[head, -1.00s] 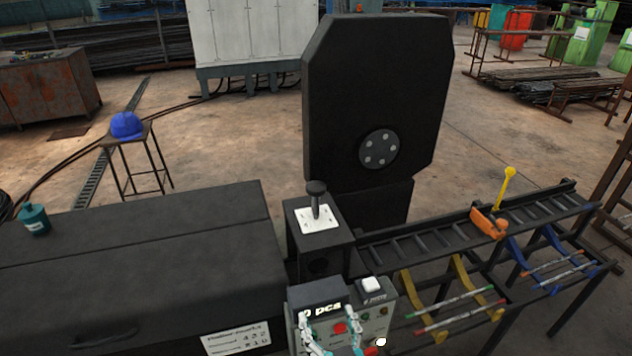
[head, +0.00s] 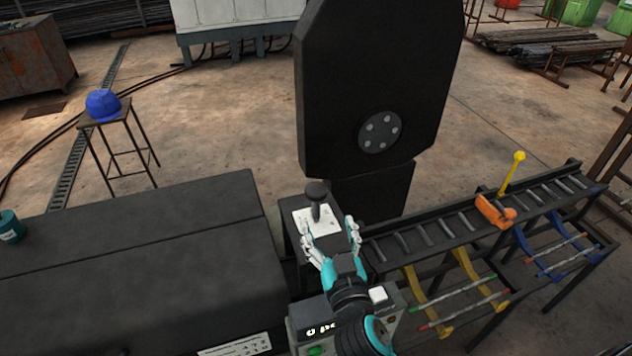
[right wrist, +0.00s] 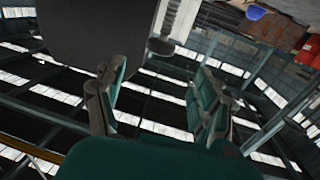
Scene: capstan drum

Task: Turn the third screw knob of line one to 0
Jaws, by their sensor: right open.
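The grey control box (head: 302,312) with a dark "pcs" display stands at the bottom centre, and my right arm covers much of it. A green button (head: 316,350) shows at its lower left. I cannot make out any numbered screw knob or line. My right gripper (head: 331,230) is open, its pale fingers pointing up just in front of a black ball-topped lever (head: 316,198) on a white plate (head: 303,220). I cannot tell whether they touch. The open fingers also show in the right wrist view (right wrist: 158,95), apart and empty. My left gripper is out of view.
A tall black machine housing (head: 385,70) with a bolted disc rises behind the lever. A long dark cabinet (head: 150,265) lies to the left. A roller rack (head: 430,232) with an orange tool (head: 490,211) is at the right. A stool with a blue cap (head: 103,105) stands back left.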

